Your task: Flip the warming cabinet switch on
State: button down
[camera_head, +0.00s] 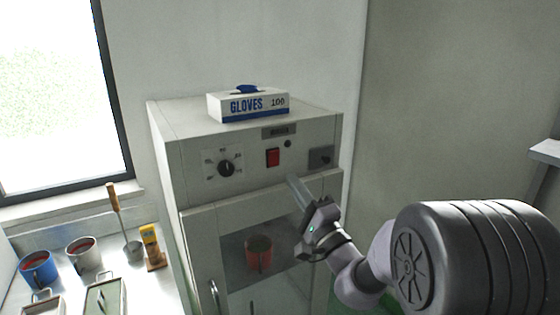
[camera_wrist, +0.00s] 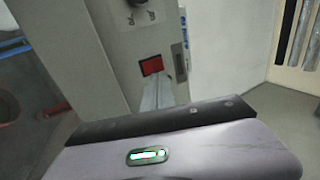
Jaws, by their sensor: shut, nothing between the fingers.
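The warming cabinet (camera_head: 160,150) is a tall grey-white box with a control panel across its top front and a glass door below. Its red rocker switch (camera_head: 273,157) sits mid-panel, right of a black dial (camera_head: 226,168). The switch also shows in the wrist view (camera_wrist: 152,66). My gripper (camera_head: 293,181) is shut and empty, its fingers pointing at the panel just below and right of the switch. In the wrist view the fingers (camera_wrist: 158,95) end close under the switch. I cannot tell whether they touch the panel, nor which way the rocker is tilted.
A gloves box (camera_head: 248,105) lies on top of the cabinet. A red pot (camera_head: 258,254) stands behind the glass door, which has a curved handle (camera_head: 215,298).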

aim_at(274, 153)
jog(key=x, duration=0.7)
jog(key=shift+w+a+r, duration=0.1)
jog(key=shift+w+a, duration=0.05)
jog(key=shift+w, duration=0.15)
